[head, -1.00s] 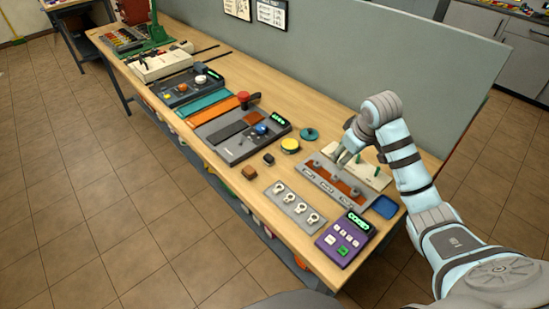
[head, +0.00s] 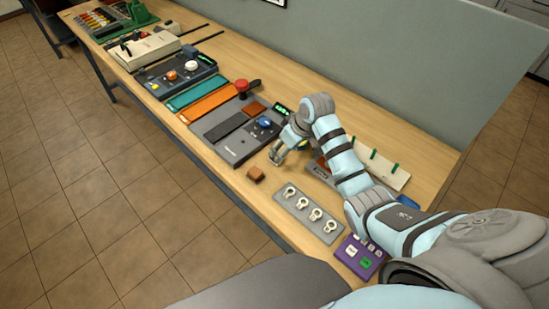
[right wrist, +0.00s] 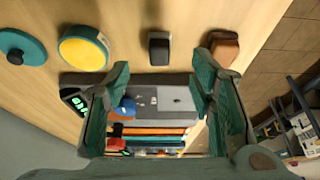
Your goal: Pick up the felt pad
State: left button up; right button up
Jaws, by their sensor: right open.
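No item is marked as the felt pad; I cannot tell for sure which one it is. Two small blocks are candidates. A brown block (head: 256,174) lies on the bench left of and below my right gripper (head: 278,153). In the right wrist view the brown block (right wrist: 223,47) is by the right fingertip. A dark-topped block (right wrist: 159,48) appears between the open fingertips (right wrist: 166,75) there, apart from both. My right gripper hides that block in the head view. The right gripper is open and empty. My left gripper is not in view.
A grey console with a blue knob (head: 265,123) stands behind the gripper. A grey plate (head: 289,197) with several white rings and a purple keypad (head: 365,262) lie nearer. Yellow (right wrist: 84,48) and teal (right wrist: 20,46) discs lie beside the blocks. A grey panel (head: 400,80) backs the bench.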

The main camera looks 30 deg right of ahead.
jog(key=x, duration=0.2)
jog(key=b+x, duration=0.1)
jog(key=x, duration=0.4)
jog(key=shift+w+a+f, duration=0.1)
jog(key=shift+w+f, duration=0.05)
jog(key=shift+w, duration=0.35)
jog(key=shift+s, duration=0.1)
jog(key=shift+s+r, duration=0.1)
jog(key=shift+r, duration=0.1)
jog(key=shift+c, duration=1)
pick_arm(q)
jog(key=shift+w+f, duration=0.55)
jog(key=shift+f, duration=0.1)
pick_arm(e)
jog(key=c, duration=0.8)
